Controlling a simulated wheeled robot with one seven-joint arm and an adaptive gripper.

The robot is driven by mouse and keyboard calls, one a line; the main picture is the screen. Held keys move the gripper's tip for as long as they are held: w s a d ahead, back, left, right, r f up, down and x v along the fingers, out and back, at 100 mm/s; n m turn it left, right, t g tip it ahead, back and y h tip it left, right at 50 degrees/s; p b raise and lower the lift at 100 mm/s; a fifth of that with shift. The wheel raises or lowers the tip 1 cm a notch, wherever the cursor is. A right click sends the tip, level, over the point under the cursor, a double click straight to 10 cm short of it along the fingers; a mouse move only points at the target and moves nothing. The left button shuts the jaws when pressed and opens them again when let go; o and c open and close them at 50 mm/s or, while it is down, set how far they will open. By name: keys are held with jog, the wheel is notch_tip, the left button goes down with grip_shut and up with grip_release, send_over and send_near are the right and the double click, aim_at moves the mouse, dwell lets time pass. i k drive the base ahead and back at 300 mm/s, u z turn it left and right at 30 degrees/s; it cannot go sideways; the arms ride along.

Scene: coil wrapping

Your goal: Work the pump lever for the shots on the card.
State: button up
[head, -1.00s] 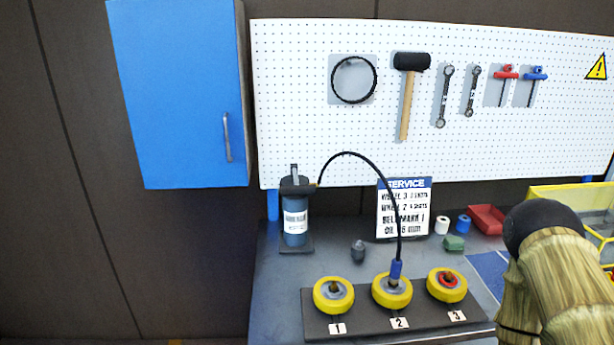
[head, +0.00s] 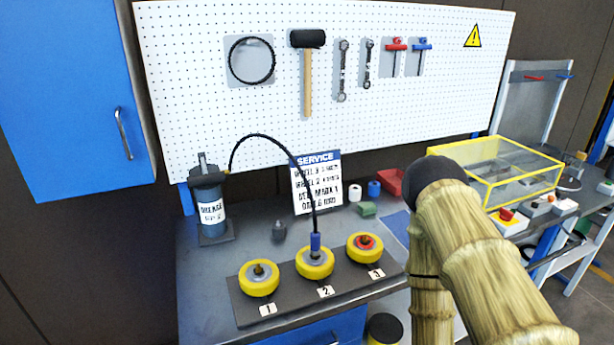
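The grease pump (head: 209,205) is a dark canister with a white label at the left end of the bench, its short lever (head: 203,163) upright on top. A black hose (head: 262,137) arcs from the pump to a blue coupler (head: 315,243), which stands on yellow wheel 2 (head: 315,262). Wheel 1 (head: 259,278) is to its left and wheel 3 (head: 365,247), with a red centre, to its right. The service card (head: 318,180) stands behind; its shot lines are too blurred to read surely. My arm shows at the right, but my gripper is not visible.
A pegboard (head: 200,110) with a mallet, wrenches and T-handles hangs behind the bench. A blue cabinet (head: 60,110) is at the upper left. A yellow-framed clear box (head: 500,170) stands at the right. Small green, blue and white items and a red bin sit near the card.

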aim_at(206, 179)
jog(key=z, duration=1.2)
jog(key=k, duration=0.8)
jog(key=u, duration=1.8)
